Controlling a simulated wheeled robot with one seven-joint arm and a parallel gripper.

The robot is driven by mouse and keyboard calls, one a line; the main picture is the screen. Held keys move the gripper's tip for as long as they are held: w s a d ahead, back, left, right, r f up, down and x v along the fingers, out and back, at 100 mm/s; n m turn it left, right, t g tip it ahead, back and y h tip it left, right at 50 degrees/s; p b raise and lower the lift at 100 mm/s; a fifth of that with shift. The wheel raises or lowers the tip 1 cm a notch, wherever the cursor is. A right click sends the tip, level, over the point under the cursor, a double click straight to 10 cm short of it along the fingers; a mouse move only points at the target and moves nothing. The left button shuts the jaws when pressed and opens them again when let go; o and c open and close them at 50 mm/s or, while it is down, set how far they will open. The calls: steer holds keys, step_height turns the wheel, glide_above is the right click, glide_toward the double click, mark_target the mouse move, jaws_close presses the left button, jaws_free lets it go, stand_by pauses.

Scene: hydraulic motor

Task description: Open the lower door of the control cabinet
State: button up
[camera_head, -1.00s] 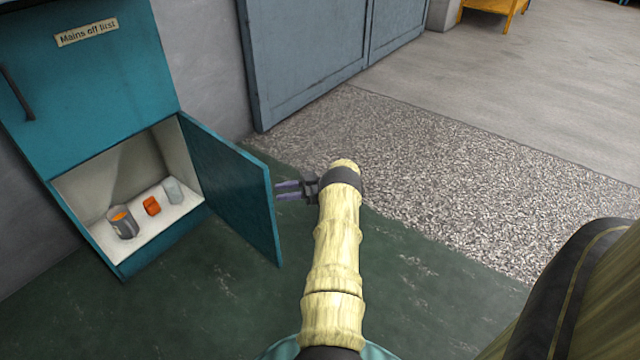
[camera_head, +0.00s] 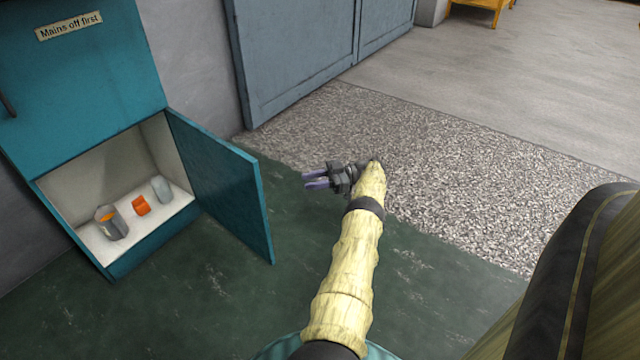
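The teal control cabinet (camera_head: 75,100) stands at the left, with a label reading "Mains off first" (camera_head: 68,26) on its upper part. Its lower door (camera_head: 222,185) stands wide open, swung out to the right on its right-hand edge. The compartment (camera_head: 85,185) behind it is in plain view. My gripper (camera_head: 306,180) is to the right of the door's free edge, clear of it in the picture, with its fingers pointing left. The two purple fingers are a little apart with nothing seen between them.
Blue-grey doors (camera_head: 300,55) are at the back wall. The green floor (camera_head: 215,310) before the cabinet is clear.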

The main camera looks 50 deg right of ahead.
steer(key=b+v, duration=0.2)
steer(key=b, duration=0.2)
steer(key=shift+d, duration=0.15)
stand_by(0.6)
